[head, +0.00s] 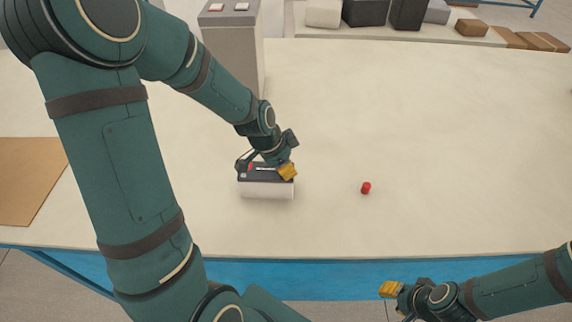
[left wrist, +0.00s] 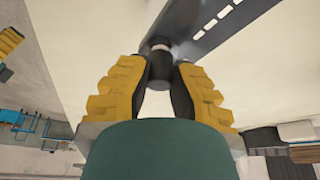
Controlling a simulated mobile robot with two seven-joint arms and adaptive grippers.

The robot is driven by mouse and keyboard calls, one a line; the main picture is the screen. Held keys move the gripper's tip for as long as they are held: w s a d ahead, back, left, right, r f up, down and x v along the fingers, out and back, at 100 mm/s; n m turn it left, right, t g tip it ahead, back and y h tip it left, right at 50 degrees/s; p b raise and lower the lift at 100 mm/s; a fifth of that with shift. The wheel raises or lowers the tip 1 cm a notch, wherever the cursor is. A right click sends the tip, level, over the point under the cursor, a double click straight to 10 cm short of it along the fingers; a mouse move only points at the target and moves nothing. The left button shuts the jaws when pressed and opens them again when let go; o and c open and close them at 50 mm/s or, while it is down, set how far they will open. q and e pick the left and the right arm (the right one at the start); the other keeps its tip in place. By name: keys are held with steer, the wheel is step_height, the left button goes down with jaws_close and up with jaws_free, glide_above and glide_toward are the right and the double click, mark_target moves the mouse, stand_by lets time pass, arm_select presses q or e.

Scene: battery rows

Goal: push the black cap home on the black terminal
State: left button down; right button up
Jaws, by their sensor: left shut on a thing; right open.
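The battery (head: 267,190) has a white body and a dark top and lies on the pale table. My left gripper (head: 286,171) is over the right end of its top. In the left wrist view, the gripper's yellow-backed fingers are shut on the black cap (left wrist: 160,70). The cap is in line with the black terminal (left wrist: 159,45) on the battery's dark, slotted top (left wrist: 222,22). A pale band shows between cap and top. In the head view the gripper hides the cap. My right gripper (head: 392,289) is open and empty, off the table's front edge.
A red cap (head: 366,188) stands alone on the table, right of the battery. A grey box with buttons (head: 230,45) stands behind. A brown board (head: 30,180) lies at the left. Several boxes line the back. The table's right side is clear.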

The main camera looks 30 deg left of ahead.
arm_select(q)
steer(key=shift+f+b, duration=0.45)
stand_by(0.4)
steer(key=shift+c, duration=1.7)
jaws_free()
steer(key=shift+r, duration=0.15)
steer(key=shift+r+p, duration=2.4)
steer(key=shift+r, duration=1)
